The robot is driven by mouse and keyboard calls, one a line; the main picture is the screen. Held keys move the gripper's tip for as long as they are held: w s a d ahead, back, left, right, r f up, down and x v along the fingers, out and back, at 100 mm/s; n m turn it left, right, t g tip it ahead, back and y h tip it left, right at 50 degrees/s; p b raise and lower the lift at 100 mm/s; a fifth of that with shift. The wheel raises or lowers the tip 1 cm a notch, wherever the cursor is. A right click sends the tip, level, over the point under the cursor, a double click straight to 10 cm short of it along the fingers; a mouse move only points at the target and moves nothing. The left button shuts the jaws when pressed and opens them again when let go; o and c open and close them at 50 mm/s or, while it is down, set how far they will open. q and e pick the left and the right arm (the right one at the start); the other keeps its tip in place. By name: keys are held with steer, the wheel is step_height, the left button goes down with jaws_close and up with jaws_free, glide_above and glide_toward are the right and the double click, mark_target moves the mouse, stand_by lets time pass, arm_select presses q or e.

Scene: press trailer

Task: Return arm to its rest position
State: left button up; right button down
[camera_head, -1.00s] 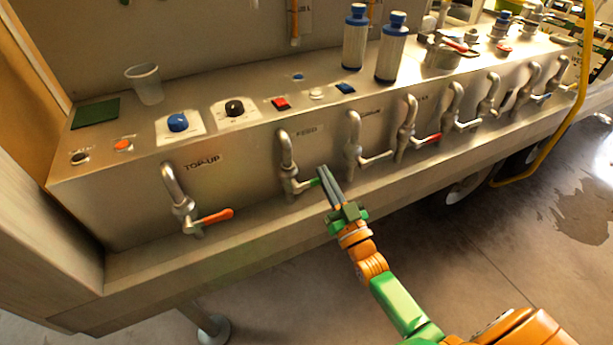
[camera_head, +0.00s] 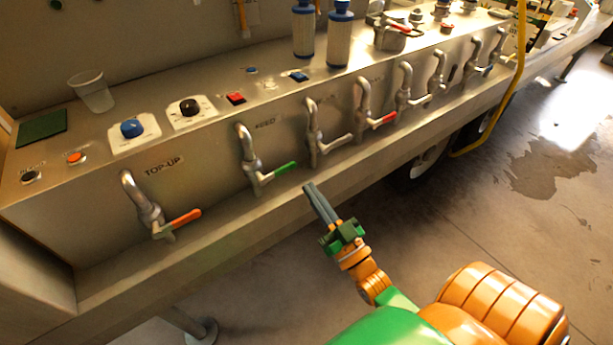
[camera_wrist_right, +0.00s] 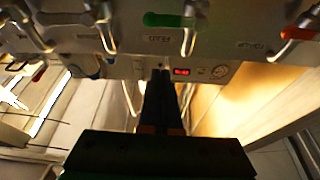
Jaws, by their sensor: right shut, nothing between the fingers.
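My right gripper (camera_head: 322,205), on a green and orange arm, is shut and empty in front of the trailer's panel. Its tips are just right of and below the green-handled tap (camera_head: 262,172), with a small gap from the green lever. In the right wrist view the dark fingers (camera_wrist_right: 163,85) lie together below the green lever (camera_wrist_right: 168,20). The orange-handled tap (camera_head: 160,222) under the TOP-UP label is further left. My left gripper is not in the head view.
A metal counter carries a clear cup (camera_head: 92,92), a blue knob (camera_head: 132,128), a black knob (camera_head: 189,106) and blue-capped bottles (camera_head: 339,36). A row of several taps continues to the right, one with a red lever (camera_head: 382,119). The floor (camera_head: 480,215) right of the arm is open.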

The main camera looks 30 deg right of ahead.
steer(key=s+a+f+g+p, duration=0.15)
steer(key=s+f+g, duration=0.25)
steer(key=f, duration=0.5)
steer(key=s+a+f+n+g+p, duration=0.1)
steer(key=s+f+g+p, duration=0.2)
steer(key=f, duration=0.5)
steer(key=s+a+f+g+p, duration=0.1)
steer(key=s+f+g, duration=0.4)
steer(key=f, duration=0.4)
steer(key=s+f+n+g, duration=0.1)
steer(key=s+f+g, duration=0.2)
steer(key=s, duration=0.6)
steer(key=s+a+f+g+p, duration=0.1)
steer(key=s+f+g, duration=0.3)
steer(key=s, duration=0.4)
steer(key=shift+s+a+n+g, duration=0.2)
steer(key=shift+s+n+g, duration=0.2)
steer(key=shift+g, duration=0.5)
